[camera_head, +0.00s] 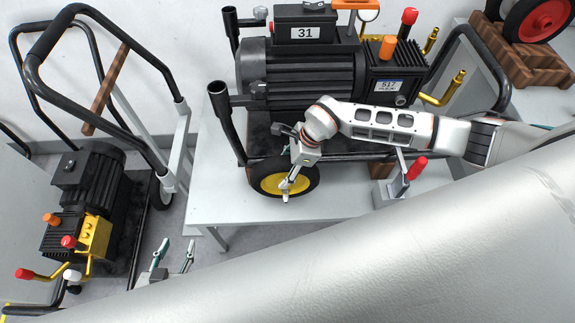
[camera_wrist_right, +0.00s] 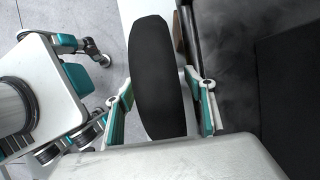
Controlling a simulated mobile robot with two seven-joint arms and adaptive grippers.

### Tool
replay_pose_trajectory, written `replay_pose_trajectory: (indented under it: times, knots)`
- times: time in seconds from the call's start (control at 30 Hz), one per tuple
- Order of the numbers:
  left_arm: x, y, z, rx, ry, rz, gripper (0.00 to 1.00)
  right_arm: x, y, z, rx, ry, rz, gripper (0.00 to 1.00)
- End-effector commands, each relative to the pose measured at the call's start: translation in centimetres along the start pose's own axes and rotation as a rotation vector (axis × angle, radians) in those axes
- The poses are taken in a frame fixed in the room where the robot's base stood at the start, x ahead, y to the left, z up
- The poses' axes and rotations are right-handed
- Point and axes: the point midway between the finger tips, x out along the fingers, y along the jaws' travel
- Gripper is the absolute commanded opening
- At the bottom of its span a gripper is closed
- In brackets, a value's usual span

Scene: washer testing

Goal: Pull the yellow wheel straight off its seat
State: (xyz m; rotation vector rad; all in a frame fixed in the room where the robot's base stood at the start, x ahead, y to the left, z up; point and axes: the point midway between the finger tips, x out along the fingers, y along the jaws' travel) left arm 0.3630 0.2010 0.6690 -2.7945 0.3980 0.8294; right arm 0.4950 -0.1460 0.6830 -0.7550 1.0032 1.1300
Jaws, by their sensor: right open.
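The yellow wheel (camera_head: 269,184), a black tyre with a yellow hub, is at the lower front of the black pump machine (camera_head: 300,80) on the table. My right gripper (camera_head: 291,184) is in front of it and hides part of the hub. In the right wrist view the tyre (camera_wrist_right: 160,70) stands between the two fingers of my right gripper (camera_wrist_right: 165,100), which are open with gaps beside the tyre. The seat behind the wheel is hidden. My left gripper (camera_head: 173,255) is open and empty, low in the picture, away from the wheel.
A second pump on a cart (camera_head: 92,190) stands at the left. A red-handled clamp (camera_head: 400,182) is on the table (camera_head: 235,205) right of the wheel. A red-hubbed wheel (camera_head: 542,20) rests on a wooden block at the top right. My arm covers the lower right.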

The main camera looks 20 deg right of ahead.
Motion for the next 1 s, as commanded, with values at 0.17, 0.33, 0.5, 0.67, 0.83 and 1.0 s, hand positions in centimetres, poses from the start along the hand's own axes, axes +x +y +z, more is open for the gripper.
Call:
replay_pose_trajectory:
  times: [0.17, 0.33, 0.5, 0.67, 0.83, 1.0]
  knots:
    - [0.0, -0.1, 0.0, 0.002, 0.001, -0.001, 0.40, 0.0, 0.0, 0.0, 0.000, 0.000, 0.000, 0.54]
    - [0.0, -0.1, 0.0, 0.002, 0.001, -0.001, 0.40, 0.0, 0.0, 0.0, 0.000, 0.000, 0.000, 0.20]
    - [0.0, -0.1, 0.0, 0.002, 0.000, -0.001, 0.40, 0.0, 0.0, 0.0, 0.000, 0.000, 0.000, 0.00]
    - [-0.1, -0.2, -0.2, 0.002, 0.001, -0.001, 0.40, -0.1, 0.3, 0.0, -0.001, 0.000, 0.001, 0.00]
    - [-0.4, -0.2, -0.7, 0.003, 0.001, -0.002, 0.40, -0.1, 1.0, 0.1, -0.001, 0.000, 0.002, 0.00]
    - [-0.7, -0.3, -1.1, 0.003, 0.002, -0.002, 0.40, -0.2, 1.7, 0.1, -0.001, 0.000, 0.001, 0.00]
